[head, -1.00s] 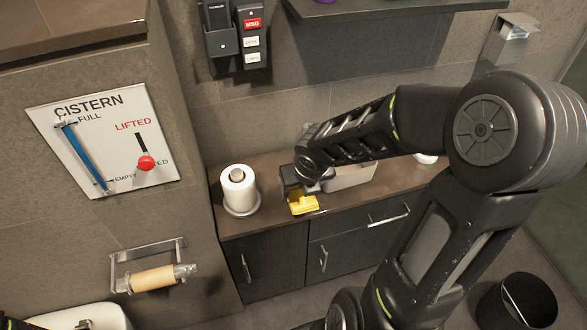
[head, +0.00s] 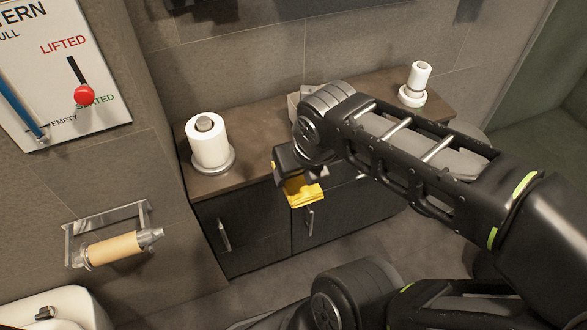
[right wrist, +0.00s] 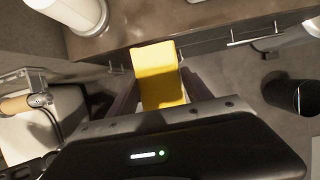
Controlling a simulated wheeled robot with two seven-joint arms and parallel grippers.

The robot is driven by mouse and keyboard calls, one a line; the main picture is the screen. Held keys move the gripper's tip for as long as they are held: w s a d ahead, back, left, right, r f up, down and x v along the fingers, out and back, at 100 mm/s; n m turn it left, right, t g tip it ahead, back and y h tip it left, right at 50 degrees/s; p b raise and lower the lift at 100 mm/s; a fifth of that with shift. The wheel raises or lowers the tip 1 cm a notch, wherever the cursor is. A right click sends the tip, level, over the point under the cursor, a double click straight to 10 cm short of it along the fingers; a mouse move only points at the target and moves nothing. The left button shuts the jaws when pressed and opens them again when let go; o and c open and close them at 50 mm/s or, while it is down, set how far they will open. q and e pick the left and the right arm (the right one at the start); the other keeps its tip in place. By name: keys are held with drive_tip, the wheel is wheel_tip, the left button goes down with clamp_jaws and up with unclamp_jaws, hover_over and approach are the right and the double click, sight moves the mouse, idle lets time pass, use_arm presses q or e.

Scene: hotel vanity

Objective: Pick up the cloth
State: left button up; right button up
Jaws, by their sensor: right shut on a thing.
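The yellow cloth (head: 303,192) is held in my right gripper (head: 293,180), in front of the vanity's front edge. It hangs below the fingers and looks folded. In the right wrist view the cloth (right wrist: 158,75) sticks out between the two dark fingers of my right gripper (right wrist: 155,95), which are shut on it. The arm hides part of the counter behind. My left gripper is not in view.
The vanity counter (head: 250,114) carries a paper roll on a stand (head: 210,143) at left and a white dispenser-like item (head: 416,84) at right. Cabinet doors with handles (head: 310,221) lie below. A holder with a bare cardboard roll (head: 112,250) is on the left wall. A dark bin (right wrist: 288,95) stands on the floor.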

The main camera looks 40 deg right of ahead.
drive_tip(key=shift+s, duration=0.1)
idle(0.5)
drive_tip(key=o, duration=1)
drive_tip(key=c, duration=0.7)
drive_tip(key=shift+a, duration=0.1)
